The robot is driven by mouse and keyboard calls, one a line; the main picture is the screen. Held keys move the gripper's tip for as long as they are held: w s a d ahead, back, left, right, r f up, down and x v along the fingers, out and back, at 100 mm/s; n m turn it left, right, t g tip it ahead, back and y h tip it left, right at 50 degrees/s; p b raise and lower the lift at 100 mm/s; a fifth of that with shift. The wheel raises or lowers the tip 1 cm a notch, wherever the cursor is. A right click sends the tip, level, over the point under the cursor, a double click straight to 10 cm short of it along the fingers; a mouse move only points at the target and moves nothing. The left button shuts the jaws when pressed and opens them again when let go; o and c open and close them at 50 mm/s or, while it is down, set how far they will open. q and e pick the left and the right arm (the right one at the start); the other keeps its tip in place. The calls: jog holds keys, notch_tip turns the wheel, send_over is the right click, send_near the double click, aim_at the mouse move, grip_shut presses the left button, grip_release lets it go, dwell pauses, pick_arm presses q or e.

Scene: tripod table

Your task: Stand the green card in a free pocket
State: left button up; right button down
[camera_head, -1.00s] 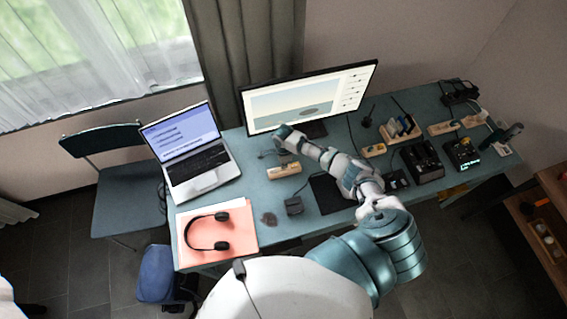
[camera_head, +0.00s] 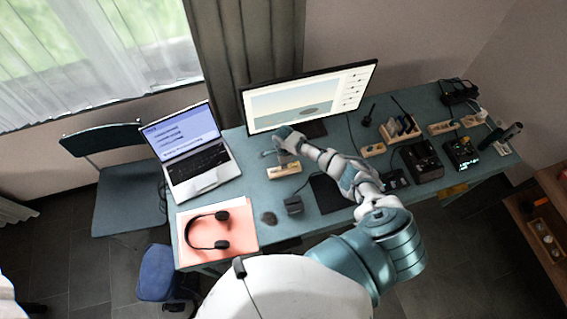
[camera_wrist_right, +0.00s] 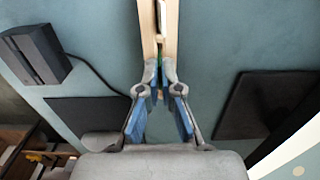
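The green card (camera_wrist_right: 160,55) shows only as a thin green edge in the right wrist view, between my right fingertips. My right gripper (camera_wrist_right: 161,75) has its fingertips drawn close together on it, and the blue finger pads are below. The gripper mostly hides the card. Which pockets are free is too small to tell. My left gripper is out of view.
Black devices (camera_head: 421,160) and pale blocks crowd the right.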

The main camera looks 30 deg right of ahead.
jog(key=shift+f+b, duration=0.55)
jog(key=shift+f, duration=0.45)
jog(key=c, duration=1.2)
grip_release()
jog(key=shift+c, duration=0.2)
jog(key=shift+r, duration=0.25)
notch_tip(320, 180, up, 11)
jog(key=shift+r, duration=0.15)
